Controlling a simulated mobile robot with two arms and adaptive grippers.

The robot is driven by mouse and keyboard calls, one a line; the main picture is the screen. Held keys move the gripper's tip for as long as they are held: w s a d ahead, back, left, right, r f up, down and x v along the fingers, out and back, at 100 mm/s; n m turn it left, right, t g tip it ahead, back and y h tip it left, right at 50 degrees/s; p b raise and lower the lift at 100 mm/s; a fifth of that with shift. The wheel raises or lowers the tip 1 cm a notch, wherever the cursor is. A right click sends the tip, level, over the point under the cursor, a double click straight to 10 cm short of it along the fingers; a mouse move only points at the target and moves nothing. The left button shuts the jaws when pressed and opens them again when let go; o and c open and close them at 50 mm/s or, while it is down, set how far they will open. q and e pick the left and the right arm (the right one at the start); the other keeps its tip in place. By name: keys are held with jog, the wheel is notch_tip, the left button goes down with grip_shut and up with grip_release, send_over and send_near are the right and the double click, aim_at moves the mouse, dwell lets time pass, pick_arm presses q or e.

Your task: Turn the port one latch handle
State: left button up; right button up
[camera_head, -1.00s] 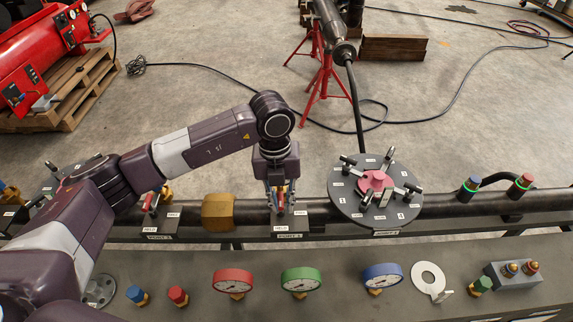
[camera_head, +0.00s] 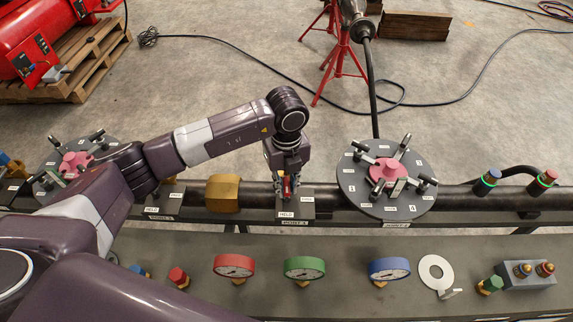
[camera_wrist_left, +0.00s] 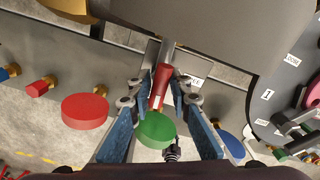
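The red latch handle (camera_head: 290,188) stands on a small dark block (camera_head: 309,207) fixed to the long pipe. Small labels are on this block; the one below it appears to read PORT-1. My left gripper (camera_head: 286,177) points down over the handle. In the left wrist view the red handle (camera_wrist_left: 161,85) lies between the blue finger pads (camera_wrist_left: 161,98), with a narrow gap seeming to show on each side. The fingers look open around it; contact is hard to judge. My right gripper is out of view.
A round flanged plate (camera_head: 350,201) stands just right of the handle, close to my gripper. A brass fitting (camera_head: 223,193) is on the pipe at left. Red, green and blue gauges line the front panel (camera_head: 215,292).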

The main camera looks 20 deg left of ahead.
aim_at(286, 185)
pick_arm(q)
jog(key=shift+s+r+n+p, duration=0.1)
jog(key=shift+r+n+p, duration=0.2)
jog(key=shift+n, duration=0.4)
jog(key=shift+f+n+p, duration=0.1)
jog(key=shift+n+p, duration=0.3)
jog(key=shift+n, duration=0.3)
jog(key=n+p, duration=0.1)
jog(key=n, duration=0.3)
jog(key=shift+p, duration=0.4)
jog(key=shift+n, duration=0.9)
jog(key=n+p, duration=0.2)
jog(key=shift+n, duration=0.3)
jog(key=n+p, duration=0.1)
jog(key=n, duration=0.1)
jog(key=shift+n, duration=0.3)
jog(key=n+p, duration=0.2)
jog(key=n, duration=0.1)
jog(key=shift+n+p, duration=0.3)
jog(key=shift+n, duration=0.1)
jog(key=shift+f+m+b, duration=0.25)
jog(key=shift+m+b, duration=0.15)
jog(key=shift+m, duration=1)
notch_tip(286, 185, up, 5)
jog(key=p, duration=0.4)
jog(key=shift+r, duration=1.05)
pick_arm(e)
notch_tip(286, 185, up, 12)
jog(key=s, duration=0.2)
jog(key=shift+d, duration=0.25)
